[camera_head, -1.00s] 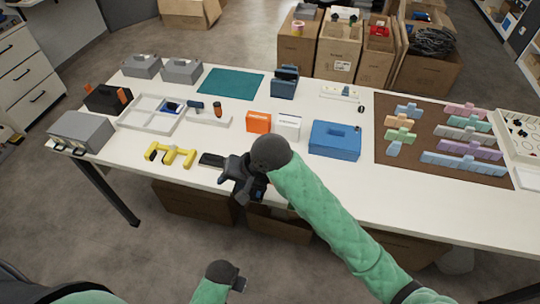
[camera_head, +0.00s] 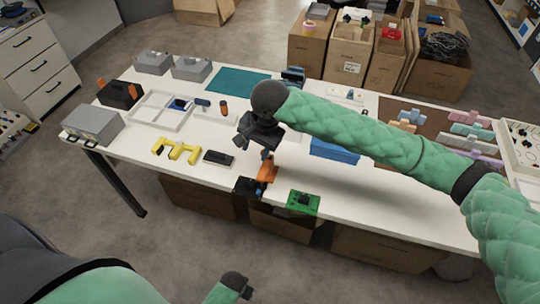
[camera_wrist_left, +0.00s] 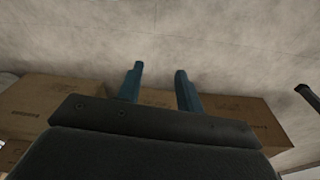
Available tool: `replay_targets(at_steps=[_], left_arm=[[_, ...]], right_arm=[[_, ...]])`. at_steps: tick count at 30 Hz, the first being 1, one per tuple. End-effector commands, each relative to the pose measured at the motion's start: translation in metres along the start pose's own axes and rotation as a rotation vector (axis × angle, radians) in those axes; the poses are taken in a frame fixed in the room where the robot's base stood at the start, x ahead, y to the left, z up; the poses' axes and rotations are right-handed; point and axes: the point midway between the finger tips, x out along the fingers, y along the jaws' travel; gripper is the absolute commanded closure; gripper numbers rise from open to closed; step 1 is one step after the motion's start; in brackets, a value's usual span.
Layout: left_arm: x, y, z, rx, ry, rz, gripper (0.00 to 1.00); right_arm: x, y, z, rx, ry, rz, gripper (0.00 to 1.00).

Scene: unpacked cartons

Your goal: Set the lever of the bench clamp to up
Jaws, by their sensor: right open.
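The bench clamp is a dark block (camera_head: 247,187) at the front edge of the white table, with an orange lever (camera_head: 267,171). The lever stands up from the block and leans slightly; its exact setting is hard to tell. My right gripper (camera_head: 267,152) is open and points down just above the top of the orange lever. I cannot tell whether its fingers touch it. My left gripper (camera_head: 240,286) is low in front of the table, away from the clamp. Its two fingers (camera_wrist_left: 158,88) are apart and empty in the left wrist view, over the floor and cartons.
A green piece (camera_head: 303,202) sits at the table edge right of the clamp. A black flat item (camera_head: 218,158) and a yellow part (camera_head: 176,151) lie to the left. A blue box (camera_head: 333,151) is partly behind my right arm. Cartons (camera_head: 200,196) stand under the table.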

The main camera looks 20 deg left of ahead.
Motion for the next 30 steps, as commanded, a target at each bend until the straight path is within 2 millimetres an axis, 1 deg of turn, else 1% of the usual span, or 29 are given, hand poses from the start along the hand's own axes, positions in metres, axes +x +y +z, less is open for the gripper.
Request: replay_targets(at_steps=[1,6,10,13,17,18,21,27,30], left_arm=[[0.002,-0.001,0.002,0.0,-0.001,-0.001,0.64],[0.011,-0.003,0.007,0.0,0.0,-0.003,0.64],[0.014,-0.003,0.009,0.0,-0.002,-0.003,0.64],[0.016,-0.003,0.01,0.0,-0.002,-0.003,0.64],[0.019,-0.005,0.009,0.001,0.01,-0.006,0.64],[0.029,-0.007,0.012,0.004,0.007,-0.009,0.64],[0.04,-0.011,0.017,0.007,0.011,-0.014,0.64],[0.058,-0.015,0.024,0.01,0.021,-0.021,0.64],[0.064,-0.017,0.027,0.012,0.024,-0.023,0.64]], right_arm=[[-0.005,0.001,-0.006,0.019,0.009,0.017,0.57],[-0.01,0.006,-0.019,0.077,0.024,0.058,0.57],[-0.012,0.007,-0.023,0.098,0.029,0.072,0.57],[-0.009,0.008,-0.024,0.104,0.029,0.076,0.57],[0.002,0.009,-0.025,0.104,0.03,0.076,0.57],[0.007,0.009,-0.025,0.104,0.03,0.077,0.57],[0.022,0.01,-0.025,0.103,0.029,0.077,0.57],[0.049,0.012,-0.025,0.103,0.029,0.076,0.57],[0.058,0.013,-0.025,0.102,0.029,0.075,0.57]])
